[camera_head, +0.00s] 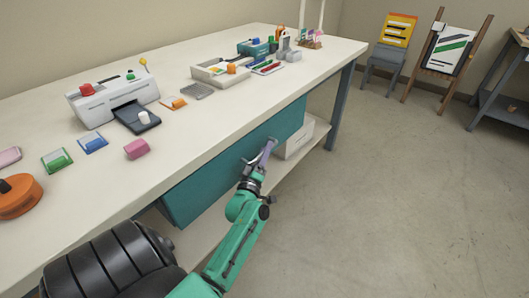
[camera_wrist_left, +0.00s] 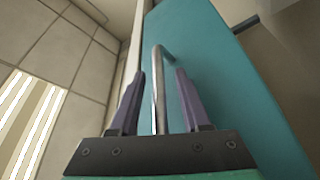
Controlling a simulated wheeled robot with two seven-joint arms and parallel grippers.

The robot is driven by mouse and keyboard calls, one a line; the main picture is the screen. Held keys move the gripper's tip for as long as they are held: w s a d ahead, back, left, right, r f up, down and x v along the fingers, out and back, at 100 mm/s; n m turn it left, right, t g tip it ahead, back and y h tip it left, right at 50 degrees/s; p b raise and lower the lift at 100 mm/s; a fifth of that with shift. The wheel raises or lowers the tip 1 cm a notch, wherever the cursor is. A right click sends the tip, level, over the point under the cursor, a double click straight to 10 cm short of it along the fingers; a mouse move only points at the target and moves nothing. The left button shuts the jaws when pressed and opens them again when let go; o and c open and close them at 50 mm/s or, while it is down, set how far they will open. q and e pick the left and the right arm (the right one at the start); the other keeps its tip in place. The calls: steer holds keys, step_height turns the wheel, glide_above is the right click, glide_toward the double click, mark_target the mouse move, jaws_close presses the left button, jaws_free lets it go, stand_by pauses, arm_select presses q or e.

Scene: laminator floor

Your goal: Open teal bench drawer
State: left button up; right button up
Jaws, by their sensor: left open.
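The teal bench drawer (camera_head: 215,175) hangs under the white bench top, its long front facing the open floor. In the left wrist view the teal drawer front (camera_wrist_left: 225,75) fills the middle and right. A metal bar handle (camera_wrist_left: 158,85) stands off the drawer front. My left gripper (camera_head: 268,148) is at the drawer front, by the handle. In the left wrist view my left gripper (camera_wrist_left: 158,85) is open, with the handle bar between its two purple fingers and visible space on both sides. My right gripper is not in view.
The bench top (camera_head: 225,130) carries a white laminator (camera_head: 112,98), an orange tape roll (camera_head: 18,196) and several small coloured items. A white box (camera_head: 297,140) sits on the lower shelf. A chair (camera_head: 390,50) and an easel (camera_head: 448,55) stand at the back right. The floor (camera_head: 400,200) to the right is clear.

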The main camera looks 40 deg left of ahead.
arm_select(q)
jaws_close()
stand_by(1.4)
